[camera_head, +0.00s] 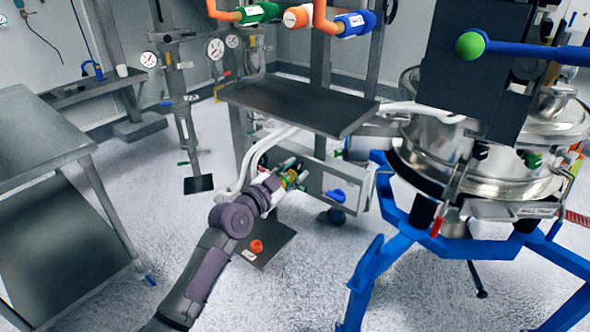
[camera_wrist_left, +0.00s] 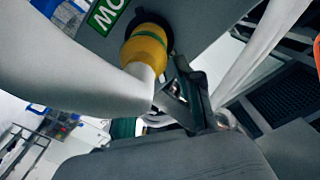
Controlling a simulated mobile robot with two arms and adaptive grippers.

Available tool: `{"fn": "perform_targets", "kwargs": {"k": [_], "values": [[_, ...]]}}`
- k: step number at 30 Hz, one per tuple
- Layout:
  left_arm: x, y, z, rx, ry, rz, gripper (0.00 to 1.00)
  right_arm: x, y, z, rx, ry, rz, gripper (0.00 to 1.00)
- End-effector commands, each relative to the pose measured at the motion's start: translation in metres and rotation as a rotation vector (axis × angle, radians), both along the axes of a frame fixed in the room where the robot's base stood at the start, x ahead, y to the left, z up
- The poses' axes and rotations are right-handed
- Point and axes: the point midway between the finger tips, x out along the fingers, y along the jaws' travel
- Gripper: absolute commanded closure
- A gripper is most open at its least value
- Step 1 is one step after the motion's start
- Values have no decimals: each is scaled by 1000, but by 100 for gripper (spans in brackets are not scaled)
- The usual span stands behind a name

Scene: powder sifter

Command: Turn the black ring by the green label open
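A green label (camera_wrist_left: 108,15) with white letters is on a grey panel in the left wrist view. Beside it a yellow collar (camera_wrist_left: 145,47) on a thick white hose meets the panel. A dark edge shows around the collar where it meets the panel; whether this is the black ring I cannot tell. My left gripper (camera_head: 293,177) is at the grey box (camera_head: 318,188) in the head view, by green and yellow fittings. In the left wrist view its dark finger parts (camera_wrist_left: 188,95) are just below the collar. The hose and collar hide part of the fingertips. My right gripper is not in view.
A dark flat plate (camera_head: 300,104) lies above the box. White hoses (camera_head: 246,165) run close to my left gripper. A blue knob (camera_head: 337,196) is on the box front. The blue-legged steel sifter (camera_head: 480,165) stands right; a metal table (camera_head: 35,125) stands left.

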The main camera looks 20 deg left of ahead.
Motion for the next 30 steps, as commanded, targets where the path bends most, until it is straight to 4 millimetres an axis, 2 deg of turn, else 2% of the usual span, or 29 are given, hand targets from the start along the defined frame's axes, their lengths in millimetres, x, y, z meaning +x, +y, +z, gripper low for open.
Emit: {"fn": "perform_targets", "kwargs": {"k": [4,12,18,30], "values": [[7,-3,0,-1,1,-1,65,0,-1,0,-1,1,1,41],[7,-3,0,-1,1,-1,66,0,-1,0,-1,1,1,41],[7,-3,0,-1,1,-1,100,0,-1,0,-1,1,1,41],[7,-2,0,-19,9,-1,100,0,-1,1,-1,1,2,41]]}}
